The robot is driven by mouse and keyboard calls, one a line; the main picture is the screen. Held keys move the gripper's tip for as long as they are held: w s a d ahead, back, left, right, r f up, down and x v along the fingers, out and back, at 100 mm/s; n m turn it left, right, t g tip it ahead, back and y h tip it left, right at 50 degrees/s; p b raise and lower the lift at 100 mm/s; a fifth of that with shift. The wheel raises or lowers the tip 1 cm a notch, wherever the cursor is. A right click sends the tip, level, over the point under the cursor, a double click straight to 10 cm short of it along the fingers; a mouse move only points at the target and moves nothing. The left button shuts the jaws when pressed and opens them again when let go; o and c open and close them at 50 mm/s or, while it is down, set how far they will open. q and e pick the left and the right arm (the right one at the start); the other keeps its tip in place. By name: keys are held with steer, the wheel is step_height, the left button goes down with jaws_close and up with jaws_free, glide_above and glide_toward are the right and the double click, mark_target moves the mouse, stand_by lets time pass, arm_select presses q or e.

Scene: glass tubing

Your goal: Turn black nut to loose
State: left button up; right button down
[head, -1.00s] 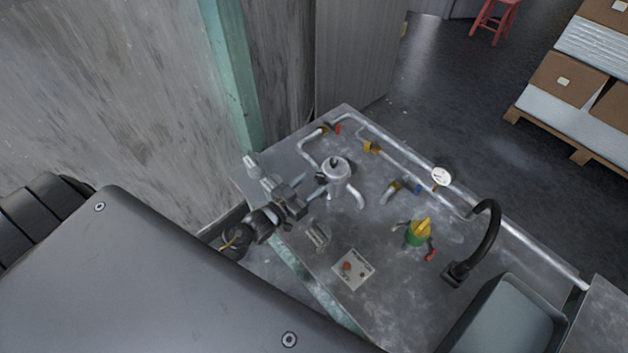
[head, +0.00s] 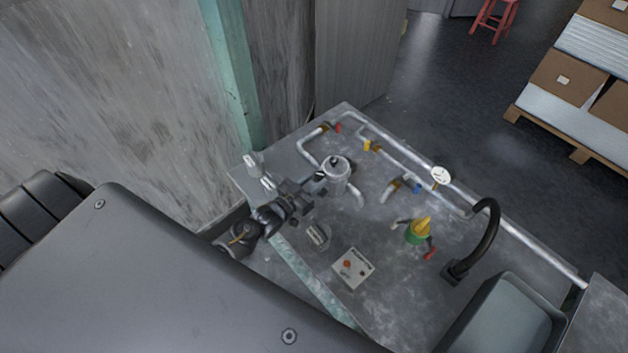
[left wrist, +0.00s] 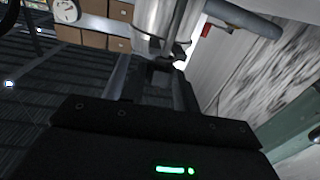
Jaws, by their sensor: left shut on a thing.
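A silver metal vessel (head: 336,172) with a black top stands at the back left of the metal bench, joined to pipes. My left gripper (head: 311,190) reaches in from the left and is at the vessel's left side. A small dark part, which looks like the black nut (head: 320,177), shows at the jaws' tips against the vessel. In the left wrist view, the jaws (left wrist: 152,88) are closed around a dark piece (left wrist: 160,66) in front of the pale vessel. The jaws hide much of the nut. My right gripper is not in view.
The bench (head: 315,265) carries a pressure gauge (head: 441,176), a green and yellow valve (head: 419,231), a black curved hose (head: 489,225) and a small control box (head: 352,267). Silver pipes run along its far edge. A grey basin (head: 510,315) is at the front right.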

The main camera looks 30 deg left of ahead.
arm_select(q)
steer(key=shift+d+r+n+y, duration=0.2)
steer(key=shift+n+y, duration=0.3)
steer(key=shift+y, duration=0.2)
steer(key=shift+d+f+n+t+y+p, duration=0.15)
steer(key=shift+n+t+y+p, duration=0.2)
steer(key=shift+n+y, duration=0.85)
steer(key=shift+m, duration=0.3)
steer(key=o, duration=1)
steer(key=s+b, duration=0.1)
steer(key=s, duration=1)
steer(key=shift+b, duration=0.35)
steer(key=shift+w, duration=0.1)
